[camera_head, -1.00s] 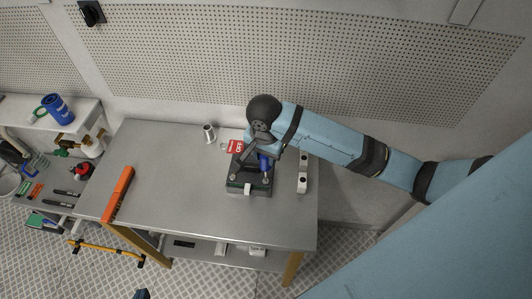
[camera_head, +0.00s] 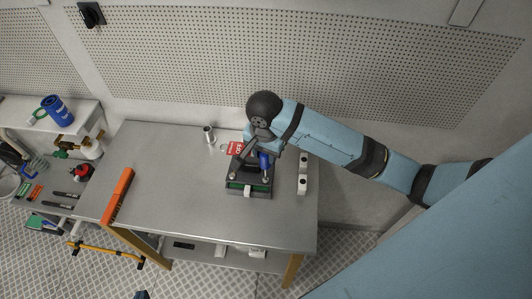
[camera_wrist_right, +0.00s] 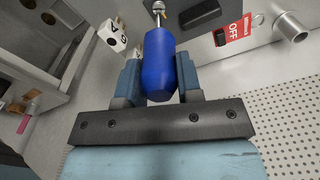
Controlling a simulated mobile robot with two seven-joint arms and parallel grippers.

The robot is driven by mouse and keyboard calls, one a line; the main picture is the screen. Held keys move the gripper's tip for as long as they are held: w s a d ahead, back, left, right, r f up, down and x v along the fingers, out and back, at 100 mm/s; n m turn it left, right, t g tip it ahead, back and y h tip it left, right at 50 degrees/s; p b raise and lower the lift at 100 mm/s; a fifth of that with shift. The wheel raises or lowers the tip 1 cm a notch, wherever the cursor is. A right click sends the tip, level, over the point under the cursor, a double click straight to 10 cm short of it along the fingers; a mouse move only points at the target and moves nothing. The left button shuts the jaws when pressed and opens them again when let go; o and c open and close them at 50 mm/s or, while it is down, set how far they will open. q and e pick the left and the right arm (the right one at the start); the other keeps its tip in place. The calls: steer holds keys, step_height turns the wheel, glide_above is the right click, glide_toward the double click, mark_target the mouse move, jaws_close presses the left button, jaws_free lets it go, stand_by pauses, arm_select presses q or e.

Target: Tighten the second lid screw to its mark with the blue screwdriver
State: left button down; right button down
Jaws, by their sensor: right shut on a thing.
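My right gripper (camera_head: 262,148) is shut on the blue screwdriver (camera_head: 264,161), above the right side of a dark box (camera_head: 233,191) on the metal table. The right wrist view shows both fingers (camera_wrist_right: 159,84) around its blue handle (camera_wrist_right: 158,55). The handle points down towards a silvery round part (camera_wrist_right: 158,8); whether the tip is seated in a screw I cannot tell. One small light screw head (camera_head: 236,178) shows at the box's left and another (camera_head: 265,177) below the screwdriver. Their marks are too small to read. A dark blue piece at the bottom edge looks like my left gripper (camera_head: 141,294); its fingers are unclear.
An orange bar (camera_head: 118,195) lies along the left table edge. The table's middle left is clear.

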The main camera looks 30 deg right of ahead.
steer(key=shift+a+r, duration=0.15)
steer(key=shift+r, duration=1.15)
steer(key=shift+s+r, duration=0.2)
steer(key=shift+r, duration=0.7)
steer(key=shift+w+r, duration=0.1)
steer(key=shift+r, duration=0.05)
